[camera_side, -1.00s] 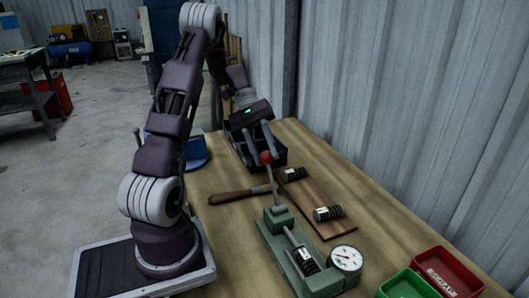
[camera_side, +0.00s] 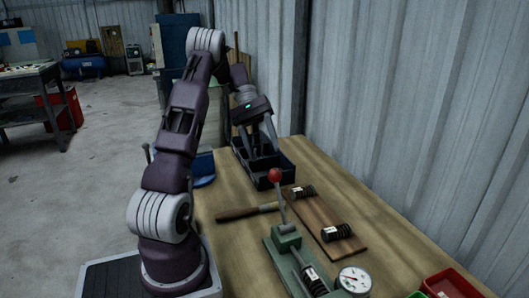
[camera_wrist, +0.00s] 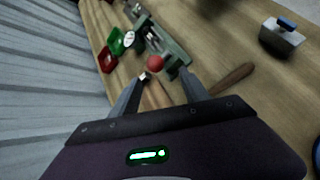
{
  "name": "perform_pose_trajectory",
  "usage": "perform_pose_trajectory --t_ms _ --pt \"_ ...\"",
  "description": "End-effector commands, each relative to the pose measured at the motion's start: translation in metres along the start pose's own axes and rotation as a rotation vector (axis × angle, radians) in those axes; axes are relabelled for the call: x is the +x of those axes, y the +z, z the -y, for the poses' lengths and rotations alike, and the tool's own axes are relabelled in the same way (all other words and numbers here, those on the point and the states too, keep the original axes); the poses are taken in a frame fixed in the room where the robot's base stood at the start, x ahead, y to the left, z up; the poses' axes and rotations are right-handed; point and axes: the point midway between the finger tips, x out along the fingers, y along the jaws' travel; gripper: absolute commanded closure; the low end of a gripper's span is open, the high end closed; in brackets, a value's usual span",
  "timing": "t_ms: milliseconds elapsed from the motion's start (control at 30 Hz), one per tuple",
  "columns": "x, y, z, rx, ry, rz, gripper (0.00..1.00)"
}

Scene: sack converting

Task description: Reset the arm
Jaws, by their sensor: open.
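My gripper (camera_side: 264,150) is open and empty at the far end of the bench. It points down over a black divided bin (camera_side: 283,168), with its fingertips in front of or just above the bin; the exact height is hard to tell. In the wrist view my gripper (camera_wrist: 163,77) shows two spread fingers with nothing held between them. The red lever knob (camera_wrist: 155,63) appears between the fingertips, farther off.
A green press (camera_side: 287,238) with a lever and dial gauge (camera_side: 354,281) holds a dark coil. Two more coils lie on a wooden board (camera_side: 318,222). A wooden-handled tool (camera_side: 236,213) lies beside it. A red tray (camera_side: 450,285) stands front right. A corrugated wall bounds the right.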

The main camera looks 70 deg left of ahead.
Motion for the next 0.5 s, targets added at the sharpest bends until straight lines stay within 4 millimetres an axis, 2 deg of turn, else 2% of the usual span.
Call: perform_pose_trajectory --t_ms 200,267,367,433,500 --pt "0.0 0.001 -0.001 0.002 -0.001 -0.001 0.47" --pt "0.002 0.006 -0.008 0.017 -0.022 -0.012 0.47" --pt "0.016 0.041 -0.041 0.102 -0.133 -0.081 0.47" --pt "0.036 0.083 -0.067 0.208 -0.249 -0.166 0.47" --pt "0.059 0.126 -0.081 0.337 -0.358 -0.265 0.47"
